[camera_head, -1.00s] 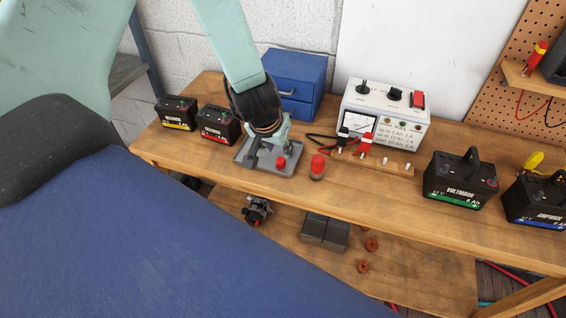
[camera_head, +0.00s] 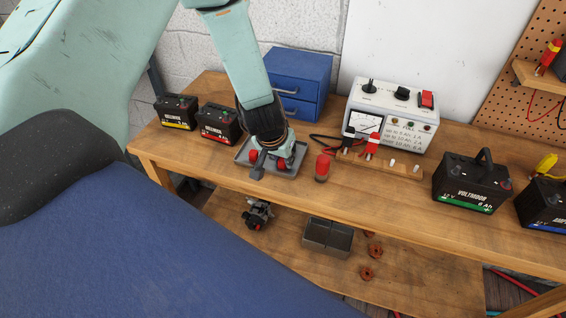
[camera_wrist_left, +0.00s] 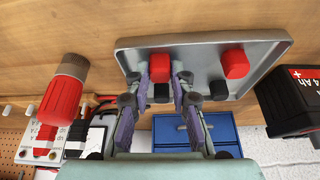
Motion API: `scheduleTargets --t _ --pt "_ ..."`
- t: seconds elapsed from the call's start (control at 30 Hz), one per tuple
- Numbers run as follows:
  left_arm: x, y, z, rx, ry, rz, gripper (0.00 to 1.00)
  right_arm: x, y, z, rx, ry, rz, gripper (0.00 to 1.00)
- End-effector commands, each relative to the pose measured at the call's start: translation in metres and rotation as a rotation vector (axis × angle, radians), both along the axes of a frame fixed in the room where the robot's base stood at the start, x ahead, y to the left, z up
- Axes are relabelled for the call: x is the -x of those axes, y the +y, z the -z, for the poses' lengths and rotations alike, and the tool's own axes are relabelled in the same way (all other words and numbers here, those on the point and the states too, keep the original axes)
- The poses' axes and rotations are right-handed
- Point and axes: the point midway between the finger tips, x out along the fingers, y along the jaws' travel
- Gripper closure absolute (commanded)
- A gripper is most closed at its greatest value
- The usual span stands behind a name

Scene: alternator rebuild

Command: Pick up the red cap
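A small red cap (camera_head: 253,157) lies in a shallow grey tray (camera_head: 228,154) on the bench. It shows clear of the fingers in the left wrist view (camera_wrist_left: 235,64). A second red piece (camera_wrist_left: 160,66) in the tray is partly hidden by one finger. Two black pieces (camera_wrist_left: 218,90) lie there too. My left gripper (camera_head: 272,166) points down over the tray. Its fingers (camera_wrist_left: 170,74) are apart in the left wrist view, with a narrow gap at the tips. I see no grip on anything. My right gripper is not in view.
A red-topped container (camera_head: 322,166) stands right of the tray. A blue drawer cabinet (camera_head: 298,78) is behind, a white tester (camera_head: 395,112) right of it. Batteries stand left (camera_head: 218,124) and right (camera_head: 470,184). The front strip of bench is clear.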

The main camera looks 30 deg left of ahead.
Motion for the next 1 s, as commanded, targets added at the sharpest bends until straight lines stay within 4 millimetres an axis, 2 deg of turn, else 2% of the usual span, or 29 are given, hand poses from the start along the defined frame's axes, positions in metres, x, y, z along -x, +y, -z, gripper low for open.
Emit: scheduleTargets --t 0.1,0.37,0.57,0.77,1.0 --pt "0.000 0.000 0.000 0.000 0.001 0.000 0.90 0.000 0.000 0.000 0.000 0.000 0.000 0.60" --pt "0.000 0.000 -0.001 0.000 0.000 0.000 0.90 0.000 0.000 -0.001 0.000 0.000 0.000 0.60" --pt "0.000 0.000 -0.012 0.000 0.000 -0.001 0.90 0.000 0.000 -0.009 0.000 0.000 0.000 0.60" --pt "0.000 0.000 -0.042 0.001 -0.001 -0.001 0.90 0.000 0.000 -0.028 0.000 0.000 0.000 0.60" --pt "0.000 0.000 -0.087 0.001 0.000 -0.001 0.90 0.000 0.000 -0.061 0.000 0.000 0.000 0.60"
